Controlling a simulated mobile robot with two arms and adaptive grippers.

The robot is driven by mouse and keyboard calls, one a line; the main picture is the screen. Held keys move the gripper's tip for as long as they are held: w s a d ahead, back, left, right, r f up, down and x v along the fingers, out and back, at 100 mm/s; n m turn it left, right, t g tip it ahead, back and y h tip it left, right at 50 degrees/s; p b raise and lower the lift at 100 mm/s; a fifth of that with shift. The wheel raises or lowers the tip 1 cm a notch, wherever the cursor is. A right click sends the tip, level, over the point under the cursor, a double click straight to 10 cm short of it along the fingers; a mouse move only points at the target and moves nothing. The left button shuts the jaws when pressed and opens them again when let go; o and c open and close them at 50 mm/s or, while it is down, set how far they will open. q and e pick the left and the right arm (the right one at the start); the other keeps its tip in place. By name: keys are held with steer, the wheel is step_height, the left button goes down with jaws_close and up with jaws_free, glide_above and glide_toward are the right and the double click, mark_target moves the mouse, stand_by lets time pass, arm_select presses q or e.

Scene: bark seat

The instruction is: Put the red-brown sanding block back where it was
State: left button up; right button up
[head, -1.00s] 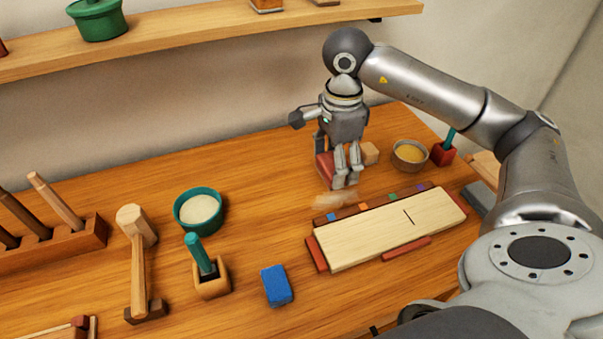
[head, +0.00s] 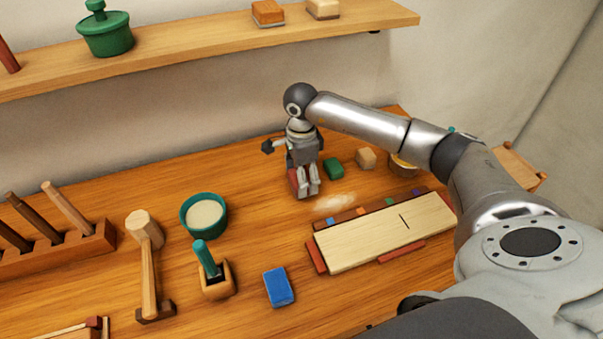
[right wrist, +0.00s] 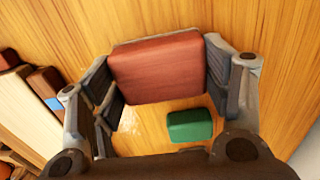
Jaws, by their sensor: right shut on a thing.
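The red-brown sanding block (head: 294,184) is held between the fingers of my right gripper (head: 308,190), which is shut on it. In the right wrist view the block (right wrist: 158,68) fills the space between the two finger pads of the gripper (right wrist: 165,80). It is at or a little above the wooden bench; the exact gap is unclear. Part of the block is hidden behind the fingers in the head view. My left gripper is not in view.
A green block (head: 333,168) and a tan block (head: 366,158) sit right of the gripper. A pale dust patch (head: 334,203) and a clamped board (head: 385,232) lie in front. A blue block (head: 279,287) is nearer. Bench left of the gripper is clear up to a teal bowl (head: 204,215).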

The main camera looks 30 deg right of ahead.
steer(key=shift+f, duration=0.25)
steer(key=shift+f, duration=0.15)
steer(key=shift+f+b, duration=0.15)
steer(key=shift+b, duration=0.2)
steer(key=o, duration=1)
steer(key=shift+r+p, duration=0.3)
step_height(320, 180, up, 12)
steer(key=b, duration=0.2)
steer(key=shift+b, duration=0.4)
